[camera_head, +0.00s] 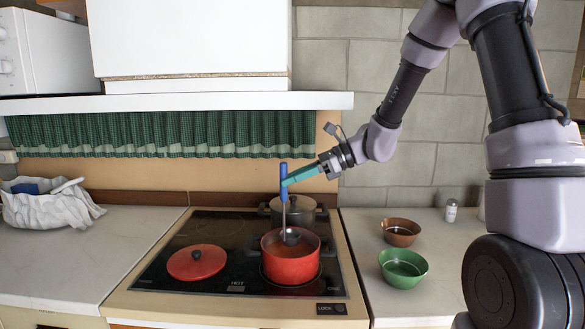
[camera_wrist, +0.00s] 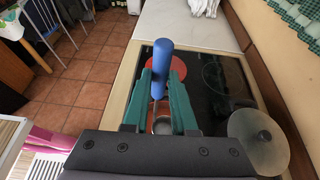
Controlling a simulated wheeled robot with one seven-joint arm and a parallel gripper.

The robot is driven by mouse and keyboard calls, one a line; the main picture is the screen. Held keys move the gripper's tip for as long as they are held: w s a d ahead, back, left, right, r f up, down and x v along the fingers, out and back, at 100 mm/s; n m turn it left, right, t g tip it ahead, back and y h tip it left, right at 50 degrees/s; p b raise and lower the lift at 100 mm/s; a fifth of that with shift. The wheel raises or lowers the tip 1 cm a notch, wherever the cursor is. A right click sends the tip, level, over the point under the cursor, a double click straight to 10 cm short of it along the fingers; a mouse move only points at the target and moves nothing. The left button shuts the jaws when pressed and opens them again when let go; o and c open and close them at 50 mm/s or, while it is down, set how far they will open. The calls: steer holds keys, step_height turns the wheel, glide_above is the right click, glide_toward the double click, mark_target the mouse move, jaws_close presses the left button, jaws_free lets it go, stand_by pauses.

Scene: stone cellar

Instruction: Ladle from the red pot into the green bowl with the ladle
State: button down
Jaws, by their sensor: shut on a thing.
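The ladle (camera_head: 284,184) has a blue handle and a grey metal bowl end. My gripper (camera_head: 288,183) is shut on the blue handle and holds it upright. In the wrist view the handle (camera_wrist: 162,62) stands between the teal fingers of my gripper (camera_wrist: 161,88). The ladle's bowl end (camera_head: 291,238) is inside the opening of the red pot (camera_head: 290,270), on the front right of the cooktop. Whether it touches the pot or holds anything cannot be told. The green bowl (camera_head: 402,270) stands upright on the right counter and looks empty.
A brown bowl (camera_head: 401,229) sits just behind the green bowl. A grey lidded pot (camera_head: 300,211) stands behind the red pot. A red lid (camera_head: 196,263) lies on the cooktop's left. A small shaker (camera_head: 451,211) stands at the counter's back. A shelf (camera_head: 200,102) hangs above.

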step_height(320, 180, down, 7)
steer(key=shift+r, duration=0.15)
stand_by(0.4)
steer(key=shift+r, duration=0.15)
stand_by(1.2)
step_height(320, 180, up, 11)
stand_by(1.1)
